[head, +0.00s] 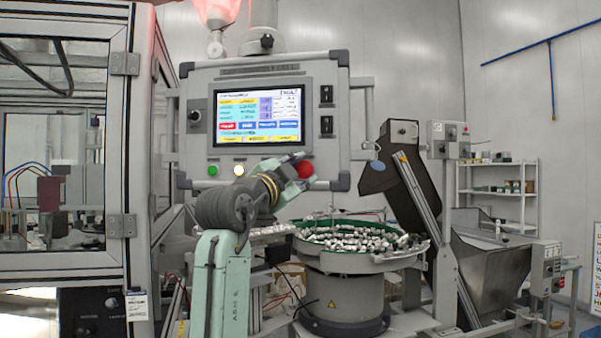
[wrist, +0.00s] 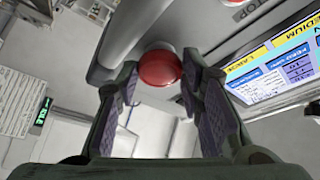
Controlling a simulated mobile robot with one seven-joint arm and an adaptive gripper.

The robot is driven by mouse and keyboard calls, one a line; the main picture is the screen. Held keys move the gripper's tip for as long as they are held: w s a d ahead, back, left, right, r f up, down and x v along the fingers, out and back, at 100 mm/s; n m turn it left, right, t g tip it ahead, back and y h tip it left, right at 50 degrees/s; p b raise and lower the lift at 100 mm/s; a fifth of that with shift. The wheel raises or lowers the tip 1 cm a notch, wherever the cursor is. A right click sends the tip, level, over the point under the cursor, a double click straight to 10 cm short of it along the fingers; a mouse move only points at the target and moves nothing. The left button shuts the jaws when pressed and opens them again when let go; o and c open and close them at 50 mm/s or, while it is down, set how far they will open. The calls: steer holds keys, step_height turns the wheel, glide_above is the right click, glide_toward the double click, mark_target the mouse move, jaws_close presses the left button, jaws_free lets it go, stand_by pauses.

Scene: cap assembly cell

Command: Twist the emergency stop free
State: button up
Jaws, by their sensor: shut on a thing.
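The emergency stop is a red mushroom button (head: 305,169) at the lower right of the grey control panel (head: 336,115). In the wrist view the red button (wrist: 160,68) sits between the fingertips of my gripper (wrist: 157,85). The two dark fingers with ribbed pads stand on either side of it. My gripper (head: 297,170) reaches up to the button from the left in the head view and is shut on it. The contact of the pads with the button's sides is hard to make out.
A lit touchscreen (head: 258,115) fills the panel's middle. Below stands a bowl feeder (head: 345,262) full of small parts. A glazed machine enclosure (head: 125,130) is at left.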

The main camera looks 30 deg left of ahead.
stand_by(0.3)
steer(key=o, duration=1.2)
steer(key=shift+c, duration=0.2)
steer(key=v, duration=1.2)
